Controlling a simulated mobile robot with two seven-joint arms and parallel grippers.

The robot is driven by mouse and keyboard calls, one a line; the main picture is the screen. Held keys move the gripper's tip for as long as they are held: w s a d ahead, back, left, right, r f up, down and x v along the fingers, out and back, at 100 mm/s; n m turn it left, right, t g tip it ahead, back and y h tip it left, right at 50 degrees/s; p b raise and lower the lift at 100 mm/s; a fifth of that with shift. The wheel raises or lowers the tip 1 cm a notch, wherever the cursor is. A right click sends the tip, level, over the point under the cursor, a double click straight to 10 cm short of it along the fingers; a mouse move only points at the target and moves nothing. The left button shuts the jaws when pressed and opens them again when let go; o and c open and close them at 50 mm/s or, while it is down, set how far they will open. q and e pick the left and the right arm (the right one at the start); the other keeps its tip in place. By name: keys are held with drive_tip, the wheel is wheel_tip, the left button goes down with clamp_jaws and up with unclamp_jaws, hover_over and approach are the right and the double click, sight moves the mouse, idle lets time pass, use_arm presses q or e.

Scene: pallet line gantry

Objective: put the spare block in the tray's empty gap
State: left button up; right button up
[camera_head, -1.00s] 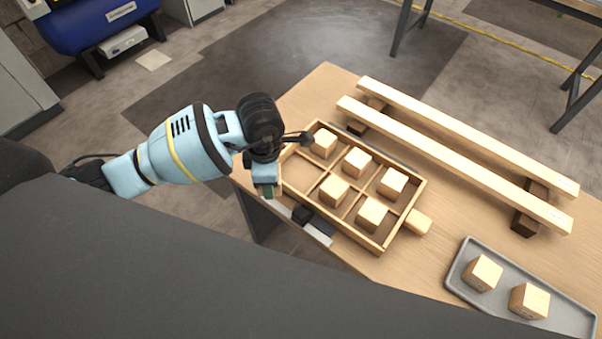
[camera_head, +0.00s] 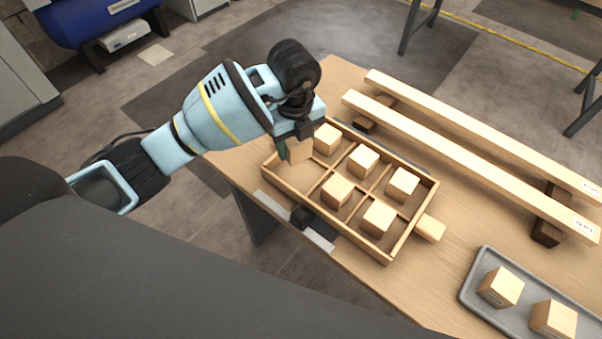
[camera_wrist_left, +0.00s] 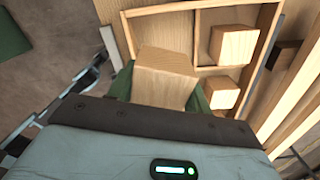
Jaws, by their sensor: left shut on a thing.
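My left gripper (camera_head: 296,145) is shut on a pale wooden block, the spare block (camera_head: 299,152), at the left end of the wooden tray (camera_head: 388,259). The held block fills the middle of the left wrist view (camera_wrist_left: 165,72), between the green-edged fingers, and looks raised above the tray. The tray has two rows of compartments. Several blocks sit in it, one per compartment. The empty gap (camera_head: 293,175) is the near-left compartment, partly below and in front of the held block. The block's underside is hidden. My right gripper is not in view.
Two long wooden rails (camera_head: 450,150) on dark supports lie behind the tray. A grey tray (camera_head: 474,280) with two blocks is at the lower right. A wooden knob (camera_head: 430,228) sticks out from the tray's right end. The bench's left edge is close to the tray.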

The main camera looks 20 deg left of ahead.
sight(300, 173)
use_arm(q)
drive_tip(key=n, duration=0.2)
drive_tip(key=w+n, duration=0.1)
drive_tip(key=n, duration=0.1)
drive_tip(key=shift+w+d+r+b, duration=0.1)
drive_tip(key=shift+d+r+b, duration=0.2)
drive_tip(key=shift+f+b, duration=0.45)
drive_tip(key=shift+f, duration=4.55)
drive_tip(key=shift+f, duration=0.2)
drive_tip(key=o, duration=1)
drive_tip(key=shift+r, duration=0.1)
wheel_tip(300, 173, up, 12)
drive_tip(key=shift+r+p, duration=0.1)
drive_tip(key=shift+p, duration=0.55)
